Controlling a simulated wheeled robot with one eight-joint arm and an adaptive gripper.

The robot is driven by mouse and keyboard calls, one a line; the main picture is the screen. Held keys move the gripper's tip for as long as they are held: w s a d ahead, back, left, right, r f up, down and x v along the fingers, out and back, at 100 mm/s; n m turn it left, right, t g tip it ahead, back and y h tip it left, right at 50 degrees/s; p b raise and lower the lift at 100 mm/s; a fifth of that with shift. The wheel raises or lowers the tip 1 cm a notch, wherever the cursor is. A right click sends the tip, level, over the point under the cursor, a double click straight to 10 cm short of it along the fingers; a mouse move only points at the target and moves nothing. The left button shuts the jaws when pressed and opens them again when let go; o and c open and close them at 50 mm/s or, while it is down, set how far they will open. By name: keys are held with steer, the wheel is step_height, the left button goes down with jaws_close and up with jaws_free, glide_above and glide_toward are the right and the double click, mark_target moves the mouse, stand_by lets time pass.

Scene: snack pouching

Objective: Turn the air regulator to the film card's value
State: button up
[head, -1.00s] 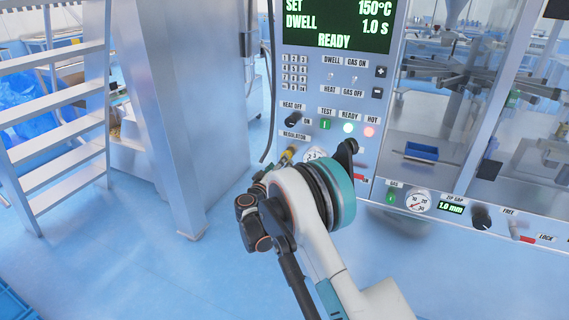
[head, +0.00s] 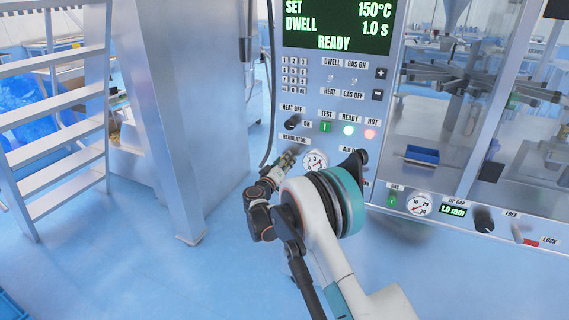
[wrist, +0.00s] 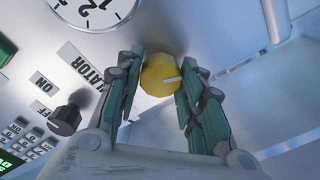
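The regulator's yellow knob (wrist: 161,79) with a pale pointer line is between my fingertips in the wrist view. My gripper (wrist: 162,82) has one finger on each side of it, spread about as wide as the knob; firm contact on both sides cannot be seen. In the head view my gripper (head: 287,160) is at the panel under the REGULATOR label (head: 295,141), and it hides the knob. The round pressure gauge (head: 315,161) is just right of it, partly covered by my arm; it also shows cut off in the wrist view (wrist: 92,10). No film card is readable.
The heat switch knob (head: 291,123) is above my gripper and close to the left finger in the wrist view (wrist: 65,119). The control panel (head: 325,105) has buttons and lamps. A metal cabinet (head: 185,100) and a ladder (head: 60,145) are on the left.

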steer(key=shift+n, duration=0.3)
steer(key=n, duration=0.9)
stand_by(0.3)
stand_by(0.3)
steer(key=o, duration=1.1)
steer(key=v, duration=1.2)
steer(key=shift+a+r, duration=0.15)
steer(key=shift+r, duration=0.05)
